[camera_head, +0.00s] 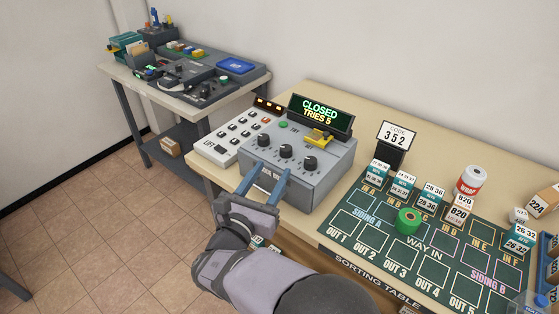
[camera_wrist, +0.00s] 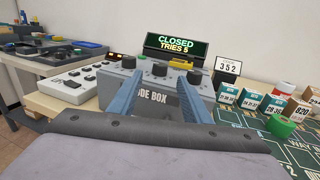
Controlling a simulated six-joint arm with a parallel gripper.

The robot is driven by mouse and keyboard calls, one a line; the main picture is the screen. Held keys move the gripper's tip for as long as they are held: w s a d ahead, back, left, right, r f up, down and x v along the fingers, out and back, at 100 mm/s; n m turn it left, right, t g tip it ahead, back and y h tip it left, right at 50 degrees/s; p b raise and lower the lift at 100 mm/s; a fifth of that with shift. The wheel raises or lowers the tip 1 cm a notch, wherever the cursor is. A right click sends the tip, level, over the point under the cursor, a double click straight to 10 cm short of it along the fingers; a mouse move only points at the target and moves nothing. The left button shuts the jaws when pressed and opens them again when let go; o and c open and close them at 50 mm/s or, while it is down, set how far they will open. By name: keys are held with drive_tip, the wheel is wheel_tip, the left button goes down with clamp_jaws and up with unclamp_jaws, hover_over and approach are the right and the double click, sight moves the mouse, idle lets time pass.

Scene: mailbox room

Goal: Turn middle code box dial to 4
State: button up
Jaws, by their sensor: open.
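The grey code box (camera_head: 325,177) stands on the table with three black dials in a row on its sloped top. The middle dial (camera_head: 286,151) sits between the left dial (camera_head: 263,139) and the right dial (camera_head: 310,163). In the wrist view the middle dial (camera_wrist: 159,69) shows above and between my fingers. My gripper (camera_head: 270,174) is open and empty, in front of the box, with blue fingers apart and pointing at it. The box's display (camera_head: 320,112) reads CLOSED, TRIES 5. The dial numbers are too small to read.
A code card (camera_head: 397,134) reading 352 stands right of the box. A white keypad panel (camera_head: 236,139) is on its left. A green sorting mat (camera_head: 390,235) with several small boxes and a green roll (camera_head: 408,221) fills the right side. A second table (camera_head: 170,86) stands at the back left.

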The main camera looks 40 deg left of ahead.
sight(284, 153)
drive_tip(key=shift+p+x, duration=0.85)
drive_tip(key=shift+x, duration=2.95)
drive_tip(key=shift+f, duration=0.1)
drive_tip(key=c, duration=1)
